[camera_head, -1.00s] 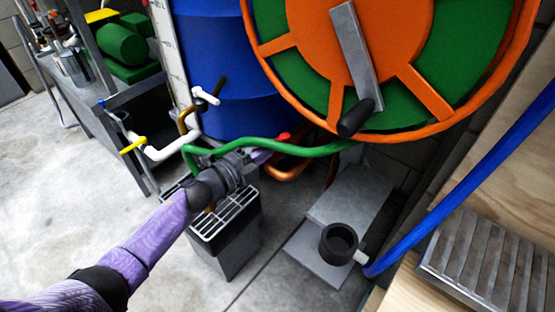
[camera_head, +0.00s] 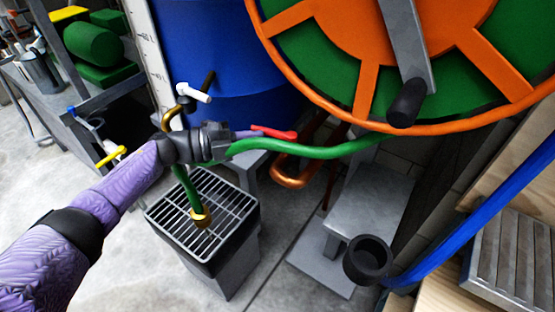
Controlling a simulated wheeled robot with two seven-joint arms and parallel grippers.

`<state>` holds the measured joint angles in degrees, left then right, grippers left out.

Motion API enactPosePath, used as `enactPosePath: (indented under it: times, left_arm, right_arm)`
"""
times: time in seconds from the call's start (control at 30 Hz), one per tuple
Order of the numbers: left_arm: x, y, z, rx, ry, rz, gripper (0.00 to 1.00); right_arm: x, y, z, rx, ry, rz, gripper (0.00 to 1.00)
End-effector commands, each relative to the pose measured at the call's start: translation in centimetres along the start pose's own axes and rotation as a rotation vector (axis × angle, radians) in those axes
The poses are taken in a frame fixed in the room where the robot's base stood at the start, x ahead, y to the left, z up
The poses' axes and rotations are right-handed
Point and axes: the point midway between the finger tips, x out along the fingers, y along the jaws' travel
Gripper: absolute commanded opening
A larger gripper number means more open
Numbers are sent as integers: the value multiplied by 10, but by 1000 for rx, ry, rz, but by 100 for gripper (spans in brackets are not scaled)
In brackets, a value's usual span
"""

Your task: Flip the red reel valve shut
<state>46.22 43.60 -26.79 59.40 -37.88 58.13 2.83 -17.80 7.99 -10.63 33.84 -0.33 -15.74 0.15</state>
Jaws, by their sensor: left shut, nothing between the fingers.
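The red reel valve handle (camera_head: 275,132) shows as a short red lever below the orange and green reel (camera_head: 365,95), just above the green hose (camera_head: 310,150). It lies roughly level in the picture. My left gripper (camera_head: 248,134) is shut and empty, with its tips at the left end of the red handle. I cannot tell whether they touch it. The valve body under the handle is mostly hidden by the gripper and the hose. A copper pipe (camera_head: 290,180) bends below it. My right gripper is not in view.
A blue barrel (camera_head: 220,60) stands behind, with a white-handled tap (camera_head: 194,93). A grated grey bin (camera_head: 228,262) stands below, with the hose's brass end (camera_head: 201,217) over it. The reel crank (camera_head: 407,100) hangs at the right. A black cup (camera_head: 368,260) and blue pipe (camera_head: 480,212) are lower right.

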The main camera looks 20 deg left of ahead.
Motion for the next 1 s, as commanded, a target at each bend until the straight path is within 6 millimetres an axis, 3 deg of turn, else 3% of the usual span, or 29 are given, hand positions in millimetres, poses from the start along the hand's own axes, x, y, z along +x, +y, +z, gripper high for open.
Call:
enactPosePath:
  times: [0.27, 0.5, 0.7, 1.0]
  left_arm:
    - [-10, -3, 0, 0, -3, -1, 0]
    - [-61, -3, 0, 0, -5, 1, 0]
    - [-92, -2, 0, 0, -3, 0, 0]
    - [-100, -1, 0, 1, -1, 0, 0]
  right_arm:
    - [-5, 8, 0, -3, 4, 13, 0]
    - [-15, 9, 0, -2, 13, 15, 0]
    - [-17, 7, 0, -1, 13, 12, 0]
    - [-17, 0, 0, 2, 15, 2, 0]
